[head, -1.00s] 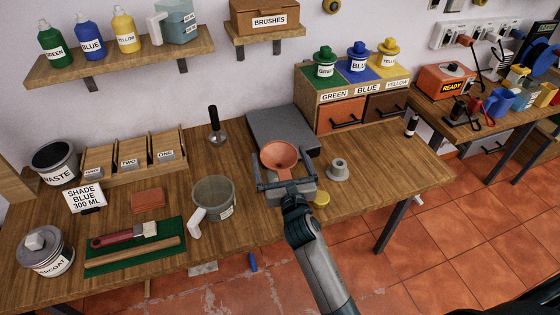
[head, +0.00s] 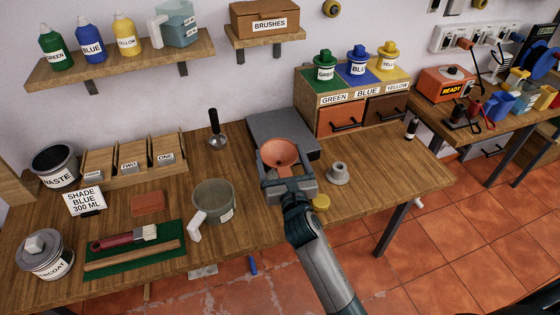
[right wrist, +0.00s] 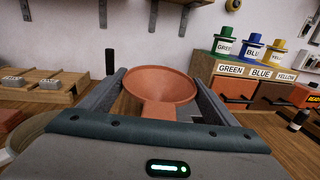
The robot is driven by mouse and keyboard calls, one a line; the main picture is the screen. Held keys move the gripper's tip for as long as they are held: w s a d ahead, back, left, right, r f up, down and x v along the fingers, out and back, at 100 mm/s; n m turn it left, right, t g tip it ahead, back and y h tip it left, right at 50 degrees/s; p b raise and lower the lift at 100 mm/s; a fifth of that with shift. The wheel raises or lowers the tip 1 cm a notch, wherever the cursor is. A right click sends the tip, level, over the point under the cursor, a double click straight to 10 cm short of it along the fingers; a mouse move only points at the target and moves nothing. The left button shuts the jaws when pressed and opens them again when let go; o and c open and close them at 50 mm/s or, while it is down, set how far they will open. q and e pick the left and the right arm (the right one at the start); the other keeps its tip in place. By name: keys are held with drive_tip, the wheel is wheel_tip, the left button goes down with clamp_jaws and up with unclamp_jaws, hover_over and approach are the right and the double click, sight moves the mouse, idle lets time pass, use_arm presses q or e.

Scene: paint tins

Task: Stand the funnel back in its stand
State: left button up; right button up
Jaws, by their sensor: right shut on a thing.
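The orange-copper funnel (head: 279,152) is held by my right gripper (head: 284,158), above the bench near its middle. In the right wrist view the funnel (right wrist: 160,85) sits between the two grey fingers, its wide mouth facing up. A squarish tab of the same colour points toward the palm. The funnel's spout is hidden. A small grey ring-topped piece with a wide base, which looks like the stand (head: 338,173), stands on the bench just right of the gripper, apart from the funnel. My left gripper is not in view.
A dark grey slab (head: 268,124) lies behind the funnel. A grey jug (head: 213,202) with a white handle stands to the left. The drawer unit (head: 345,113) stands behind. Bench right of the stand is mostly clear.

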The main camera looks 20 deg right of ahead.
use_arm(q)
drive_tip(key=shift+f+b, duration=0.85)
drive_tip(key=shift+b, duration=0.05)
use_arm(e)
wheel_tip(320, 180, up, 26)
drive_tip(key=shift+f, duration=0.15)
